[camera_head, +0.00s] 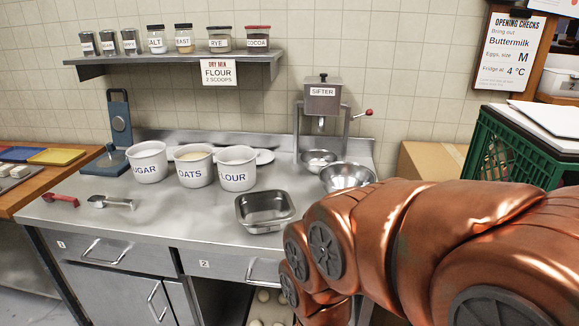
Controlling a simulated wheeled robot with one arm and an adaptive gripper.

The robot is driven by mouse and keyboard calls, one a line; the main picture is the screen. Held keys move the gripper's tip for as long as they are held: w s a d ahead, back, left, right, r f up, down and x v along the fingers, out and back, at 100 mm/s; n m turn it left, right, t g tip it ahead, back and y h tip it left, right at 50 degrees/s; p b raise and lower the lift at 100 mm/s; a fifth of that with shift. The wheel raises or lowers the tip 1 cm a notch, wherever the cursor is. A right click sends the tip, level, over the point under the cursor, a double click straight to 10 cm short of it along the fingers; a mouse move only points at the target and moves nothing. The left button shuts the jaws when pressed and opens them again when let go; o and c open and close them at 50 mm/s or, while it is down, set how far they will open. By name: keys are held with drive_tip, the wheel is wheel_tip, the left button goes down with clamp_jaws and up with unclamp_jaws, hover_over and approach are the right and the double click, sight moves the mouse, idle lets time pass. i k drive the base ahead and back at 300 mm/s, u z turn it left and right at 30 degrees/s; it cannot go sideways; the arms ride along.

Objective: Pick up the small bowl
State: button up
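A small metal bowl (318,161) sits on the steel counter below the sifter (322,100). A larger metal bowl (348,178) stands just to its right and nearer; the two look close, and I cannot tell if they touch. My copper-coloured arm fills the lower right and reaches in front of the counter. The end of the arm with my gripper is not visible.
White tubs marked sugar (147,163), oats (194,168) and flour (236,170) stand on the counter (150,210). A rectangular metal pan (264,212) lies in front. A green crate (505,152) is right. The counter's left front is mostly clear, with scoops (110,202).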

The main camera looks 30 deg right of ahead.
sight(313, 160)
drive_tip(key=z, duration=0.1)
drive_tip(key=i, duration=1.1)
drive_tip(key=z, duration=0.2)
